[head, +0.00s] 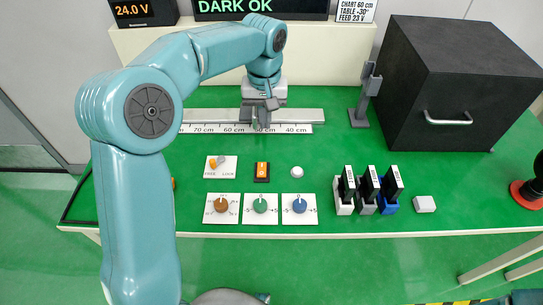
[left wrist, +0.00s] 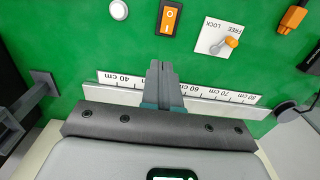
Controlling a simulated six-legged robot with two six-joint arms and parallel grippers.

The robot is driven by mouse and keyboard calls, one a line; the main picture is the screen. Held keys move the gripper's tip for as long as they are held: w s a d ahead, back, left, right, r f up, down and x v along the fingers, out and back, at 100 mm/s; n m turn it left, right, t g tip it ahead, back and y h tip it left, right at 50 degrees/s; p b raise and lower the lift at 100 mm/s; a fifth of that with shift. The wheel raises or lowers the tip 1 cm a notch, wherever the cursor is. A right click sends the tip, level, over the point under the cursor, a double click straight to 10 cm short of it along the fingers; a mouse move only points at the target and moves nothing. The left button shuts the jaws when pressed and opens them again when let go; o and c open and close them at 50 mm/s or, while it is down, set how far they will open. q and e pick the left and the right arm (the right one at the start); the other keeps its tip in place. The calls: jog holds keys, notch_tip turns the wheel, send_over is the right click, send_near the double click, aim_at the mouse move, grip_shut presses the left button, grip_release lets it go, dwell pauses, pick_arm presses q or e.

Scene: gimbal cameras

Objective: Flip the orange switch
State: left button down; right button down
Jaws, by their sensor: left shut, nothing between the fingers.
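The orange switch (head: 262,171) is a rocker in a dark frame on the green table, between the lever plate and a white button. It also shows at the top of the left wrist view (left wrist: 171,17), with its O and I marks readable. My left gripper (head: 261,118) is shut and empty over the ruler rail, behind the switch and apart from it. In the left wrist view its closed fingers (left wrist: 160,72) lie over the rail, below the switch in the picture. My right gripper is not in view.
A FREE/LOCK plate (head: 230,172) with an orange lever is left of the switch, and a white button (head: 297,171) is right. Three knobs (head: 260,205) stand in front. The ruler rail (head: 200,127) runs behind. A black box (head: 455,85) stands at the right.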

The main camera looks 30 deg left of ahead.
pick_arm(q)
jog(key=b, duration=0.1)
send_near(265, 164)
jog(key=f, duration=0.6)
jog(key=shift+w+a, duration=0.15)
jog(key=shift+w, duration=0.1)
jog(key=shift+f, duration=0.4)
jog(key=shift+p, duration=0.55)
jog(key=shift+f, duration=0.2)
jog(key=shift+r+p, duration=0.3)
jog(key=shift+r, duration=0.55)
